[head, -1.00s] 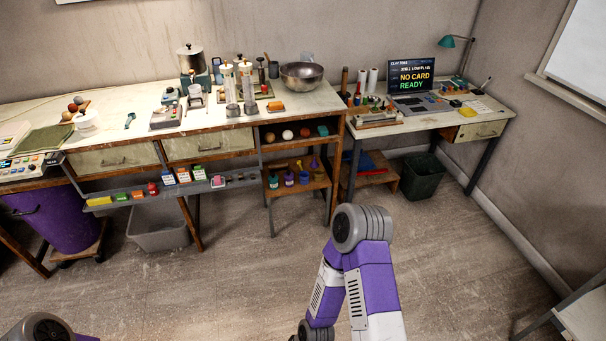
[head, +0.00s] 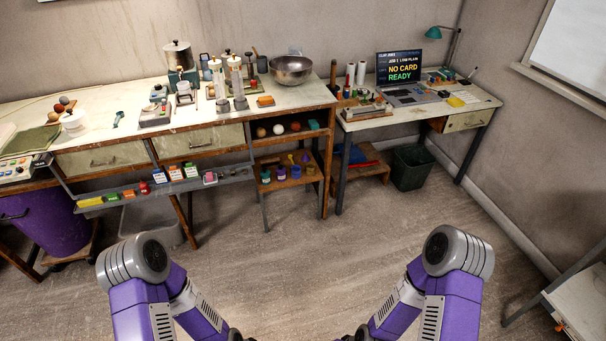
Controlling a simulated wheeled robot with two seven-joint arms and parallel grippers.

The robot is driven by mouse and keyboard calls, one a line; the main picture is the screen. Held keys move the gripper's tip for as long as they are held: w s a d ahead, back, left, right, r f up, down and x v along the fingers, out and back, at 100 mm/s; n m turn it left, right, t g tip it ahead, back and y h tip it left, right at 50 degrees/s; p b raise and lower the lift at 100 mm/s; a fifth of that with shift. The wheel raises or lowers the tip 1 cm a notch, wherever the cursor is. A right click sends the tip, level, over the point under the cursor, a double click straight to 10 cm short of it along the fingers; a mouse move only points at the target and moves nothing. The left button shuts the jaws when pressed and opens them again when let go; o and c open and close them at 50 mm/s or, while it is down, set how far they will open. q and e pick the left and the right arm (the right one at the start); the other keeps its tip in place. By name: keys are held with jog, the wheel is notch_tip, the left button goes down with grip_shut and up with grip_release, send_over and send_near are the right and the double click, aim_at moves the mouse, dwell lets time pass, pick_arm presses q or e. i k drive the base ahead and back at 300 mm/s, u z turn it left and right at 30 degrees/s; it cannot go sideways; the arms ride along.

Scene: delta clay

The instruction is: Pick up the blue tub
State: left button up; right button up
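The one second from left looks blue to violet and seems to be the blue tub (head: 281,173). A teal tub (head: 265,176) stands to its left and a purple tub (head: 296,172) to its right. They are small, so the exact colours are hard to tell. Both my arms show at the bottom of the head view, with their forearms running down out of the picture. Neither gripper is in view, and both are far from the tubs.
The long bench (head: 100,142) holds canisters and a metal bowl (head: 291,70). A desk with a laptop (head: 400,80) stands right, with a dark bin (head: 411,167) beneath. A purple bin (head: 45,222) stands at left. The floor (head: 300,255) before the shelf is clear.

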aim_at(297, 169)
jog(key=u, duration=0.05)
jog(key=i, duration=2.45)
jog(key=u, duration=0.9)
